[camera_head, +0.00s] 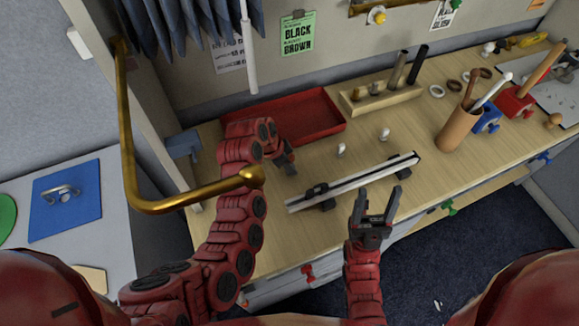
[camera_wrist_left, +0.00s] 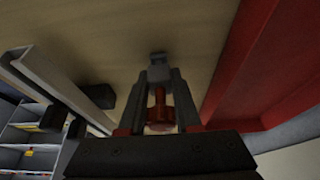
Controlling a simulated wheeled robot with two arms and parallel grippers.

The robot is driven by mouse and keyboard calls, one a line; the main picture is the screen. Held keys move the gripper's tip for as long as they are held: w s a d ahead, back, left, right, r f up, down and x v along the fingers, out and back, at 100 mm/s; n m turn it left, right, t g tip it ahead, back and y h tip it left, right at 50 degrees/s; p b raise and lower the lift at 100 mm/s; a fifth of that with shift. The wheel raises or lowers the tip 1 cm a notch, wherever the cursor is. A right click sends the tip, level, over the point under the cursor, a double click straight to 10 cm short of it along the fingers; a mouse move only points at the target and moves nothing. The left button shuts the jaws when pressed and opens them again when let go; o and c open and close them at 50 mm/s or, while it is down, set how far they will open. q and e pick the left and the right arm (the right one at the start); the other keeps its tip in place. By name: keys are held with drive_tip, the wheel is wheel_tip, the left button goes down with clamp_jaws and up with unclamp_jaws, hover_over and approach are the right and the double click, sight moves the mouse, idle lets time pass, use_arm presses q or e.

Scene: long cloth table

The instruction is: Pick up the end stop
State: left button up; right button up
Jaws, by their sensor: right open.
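A small grey block (camera_wrist_left: 157,58), which may be the end stop, shows at the fingertips of my left gripper (camera_wrist_left: 159,75) in the left wrist view. The fingers stand slightly apart; I cannot tell whether they touch or grip the block. In the head view my left gripper (camera_head: 285,162) points down at the table, between the red tray and the rail, and hides what is at its tips. My right gripper (camera_head: 374,213) is open and empty in front of the rail, near the table's front edge.
A pale rail (camera_head: 360,177) with a dark carriage (camera_head: 316,190) lies on dark supports. Behind it stand two small pale pegs (camera_head: 340,150). A red tray (camera_head: 310,116) and a wooden block with cylinders (camera_head: 381,97) are further back. A brass bar (camera_head: 130,130) crosses on the left.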

use_arm(q)
clamp_jaws()
drive_tip(key=shift+r, duration=0.1)
drive_tip(key=shift+r+b, duration=0.1)
drive_tip(key=shift+b, duration=0.3)
drive_tip(key=shift+s+d+r+b, duration=0.25)
drive_tip(key=shift+s+d+b, duration=0.1)
drive_tip(key=shift+s+b, duration=0.4)
drive_tip(key=shift+s+d+r, duration=0.15)
drive_tip(key=shift+s+d, duration=0.15)
drive_tip(key=shift+s, duration=0.35)
drive_tip(key=shift+s+d+r, duration=0.1)
drive_tip(key=shift+s+d, duration=0.15)
drive_tip(key=shift+s, duration=0.35)
wheel_tip(320, 180, up, 14)
drive_tip(key=p, duration=1)
drive_tip(key=shift+w+a+f+p, duration=0.15)
drive_tip(key=shift+p, duration=0.15)
